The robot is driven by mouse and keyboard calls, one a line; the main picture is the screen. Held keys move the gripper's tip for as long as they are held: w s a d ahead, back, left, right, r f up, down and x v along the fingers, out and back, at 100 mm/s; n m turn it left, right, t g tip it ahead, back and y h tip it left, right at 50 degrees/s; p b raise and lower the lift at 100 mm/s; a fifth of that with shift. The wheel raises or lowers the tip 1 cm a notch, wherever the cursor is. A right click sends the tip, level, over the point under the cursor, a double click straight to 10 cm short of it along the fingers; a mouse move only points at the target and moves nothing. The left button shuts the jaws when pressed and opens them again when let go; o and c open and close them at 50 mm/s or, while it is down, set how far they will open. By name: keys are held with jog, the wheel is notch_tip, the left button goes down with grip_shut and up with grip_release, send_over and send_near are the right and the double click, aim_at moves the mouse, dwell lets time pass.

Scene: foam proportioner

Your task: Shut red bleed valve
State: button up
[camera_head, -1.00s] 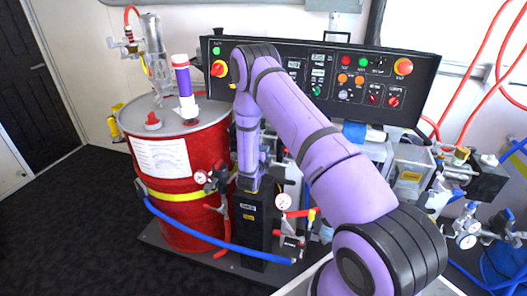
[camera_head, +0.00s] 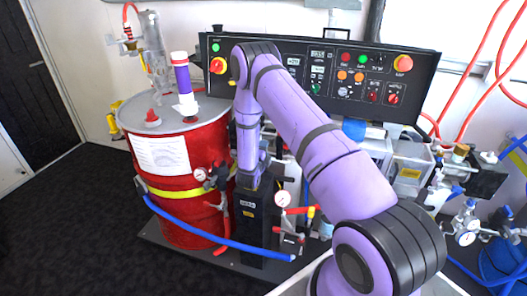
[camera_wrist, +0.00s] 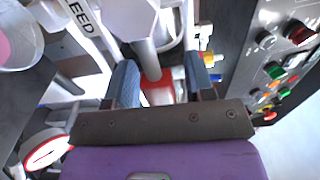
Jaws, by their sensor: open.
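My gripper (camera_wrist: 160,72) is open in the wrist view, its two blue-grey fingers apart. A red part (camera_wrist: 158,92), probably the red bleed valve's handle, shows between the fingers below a pale cylinder. I cannot tell whether either finger touches it. A white label (camera_wrist: 84,14) ending in "EED" is at the upper left. In the head view my purple forearm reaches down between the red drum (camera_head: 182,222) and the panel. The fingers and the part between them cannot be made out there.
A gauge (camera_wrist: 45,150) is at the lower left of the wrist view. The control panel (camera_head: 330,75) stands behind my arm. A blue hose (camera_head: 215,238) crosses in front of the drum. Red-handled fittings (camera_head: 290,232) are right of the black box (camera_head: 258,225). Dark floor is clear at left.

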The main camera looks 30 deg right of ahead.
jog(key=v, duration=1)
jog(key=shift+s+a, duration=0.3)
